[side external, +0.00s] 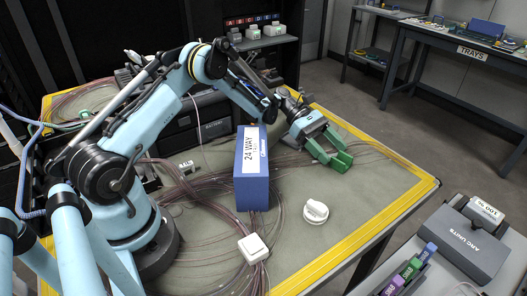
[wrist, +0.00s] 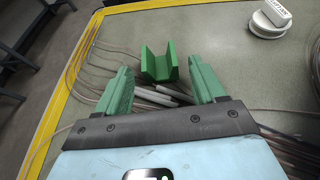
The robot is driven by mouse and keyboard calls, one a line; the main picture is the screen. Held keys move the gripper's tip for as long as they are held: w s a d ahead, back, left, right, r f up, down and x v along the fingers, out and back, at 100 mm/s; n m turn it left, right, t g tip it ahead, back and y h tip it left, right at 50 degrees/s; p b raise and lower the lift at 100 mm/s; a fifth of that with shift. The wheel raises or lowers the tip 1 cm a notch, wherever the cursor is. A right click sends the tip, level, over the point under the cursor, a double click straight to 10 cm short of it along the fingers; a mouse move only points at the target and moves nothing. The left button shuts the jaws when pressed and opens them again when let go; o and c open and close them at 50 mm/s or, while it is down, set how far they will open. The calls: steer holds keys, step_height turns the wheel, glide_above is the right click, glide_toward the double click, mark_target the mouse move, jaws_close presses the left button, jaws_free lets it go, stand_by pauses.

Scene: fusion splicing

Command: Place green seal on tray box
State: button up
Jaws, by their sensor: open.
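The green seal (wrist: 160,68) is a U-shaped block with two upright walls. In the wrist view it sits on the table just beyond my green fingertips, roughly centred between them. My gripper (side external: 328,147) is open and empty, reaching low over the right part of the table. In the side view the seal (side external: 342,161) shows at the fingertips, and its green blends with the fingers. I cannot tell whether they touch. The tray box (side external: 249,188) is a tall blue box with a white "24 WAY" label, standing upright left of my gripper.
A round white cap-like part (side external: 315,211) and a white square box (side external: 253,248) lie in front. Thin cables and grey sleeves (wrist: 163,95) run across the mat near the seal. Yellow tape (side external: 400,205) marks the table edge. A grey "ARC UNITS" case (side external: 466,245) stands beyond it.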

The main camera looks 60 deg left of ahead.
steer(key=v, duration=0.7)
steer(key=shift+w, duration=0.1)
steer(key=shift+a+r, duration=0.15)
steer(key=shift+r, duration=0.3)
steer(key=s+d+r+m+y, duration=0.1)
steer(key=d+r+m+y, duration=0.2)
steer(key=d+r, duration=0.15)
step_height(320, 180, up, 5)
steer(key=m+t+y, duration=0.4)
steer(key=m+y, duration=0.6)
steer(key=m, duration=0.5)
glide_above(261, 154)
steer(key=shift+w+d+r, duration=0.2)
steer(key=shift+w+d, duration=0.05)
steer(key=shift+w, duration=0.2)
steer(key=shift+o, duration=0.5)
steer(key=shift+s+a+f+m+t, duration=0.2)
steer(key=shift+s+m+t, duration=0.35)
steer(key=shift+m, duration=0.35)
